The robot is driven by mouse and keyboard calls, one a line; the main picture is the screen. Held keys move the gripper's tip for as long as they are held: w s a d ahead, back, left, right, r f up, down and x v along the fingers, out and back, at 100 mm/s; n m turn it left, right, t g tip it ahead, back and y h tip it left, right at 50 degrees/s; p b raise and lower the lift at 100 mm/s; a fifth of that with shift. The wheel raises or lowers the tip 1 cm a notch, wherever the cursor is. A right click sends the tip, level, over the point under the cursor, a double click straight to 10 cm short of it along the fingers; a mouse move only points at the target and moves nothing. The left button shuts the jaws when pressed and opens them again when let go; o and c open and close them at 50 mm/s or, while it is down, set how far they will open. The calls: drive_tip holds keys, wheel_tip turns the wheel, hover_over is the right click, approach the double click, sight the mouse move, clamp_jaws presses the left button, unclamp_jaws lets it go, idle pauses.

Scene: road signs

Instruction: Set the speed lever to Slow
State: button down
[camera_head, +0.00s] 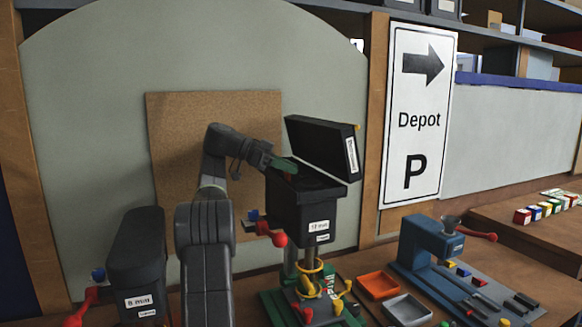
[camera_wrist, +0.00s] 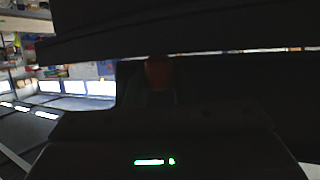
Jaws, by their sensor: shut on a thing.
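A drill-press-like machine (camera_head: 300,212) with a black head stands in the middle of the head view, its lid (camera_head: 322,142) tilted open. My gripper (camera_head: 286,166) reaches in from the left, under the raised lid at the top of the head. In the dark wrist view a dull red knob (camera_wrist: 159,72) sits at the gripper's jaws, and the gripper is shut on it. I cannot tell for sure that this knob is the speed lever. No Slow mark can be read. The inside of the head is mostly hidden.
A second black machine (camera_head: 138,255) with a closed top stands at the left. A red handle (camera_head: 270,234) sticks out left of the middle machine. Orange (camera_head: 378,286) and grey (camera_head: 407,309) trays and a blue machine (camera_head: 432,246) are at the right.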

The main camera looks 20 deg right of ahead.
drive_tip(key=shift+r, duration=0.1)
idle(0.3)
drive_tip(key=c, duration=1.5)
unclamp_jaws()
drive_tip(key=shift+a, duration=0.1)
drive_tip(key=shift+s, duration=0.1)
